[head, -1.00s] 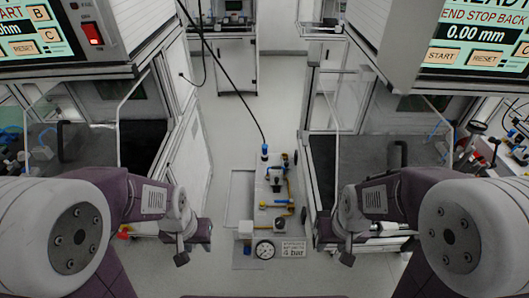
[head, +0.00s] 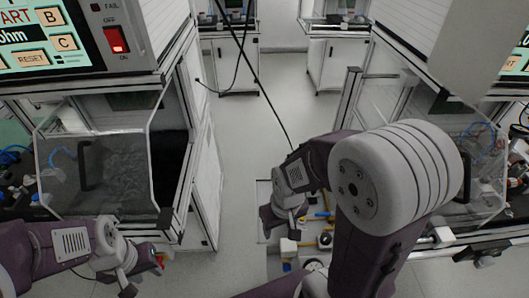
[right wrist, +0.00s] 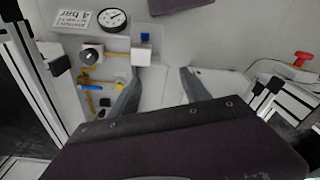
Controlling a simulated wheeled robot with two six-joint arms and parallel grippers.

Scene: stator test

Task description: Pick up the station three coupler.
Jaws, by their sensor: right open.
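I cannot tell which part is the station three coupler; no station label is readable. The right wrist view shows a pneumatic board with a blue-capped white block (right wrist: 141,56), a blue-and-yellow fitting (right wrist: 93,87), a black knob (right wrist: 91,54) and yellow pipes. My right gripper (right wrist: 158,88) is open and empty, its two fingers pointing at the board's edge and the floor beside it. In the head view my right arm hides much of the board. My left gripper (head: 128,288) hangs at the lower left, away from the board; its jaw state is unclear.
A pressure gauge (right wrist: 114,18) and a "4 bar" sign (right wrist: 73,19) are beside the fittings. A red knob (right wrist: 303,57) stands at the right. Clear-doored benches (head: 95,170) flank the aisle. A dark cable (head: 262,90) hangs down the middle. The floor beyond is clear.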

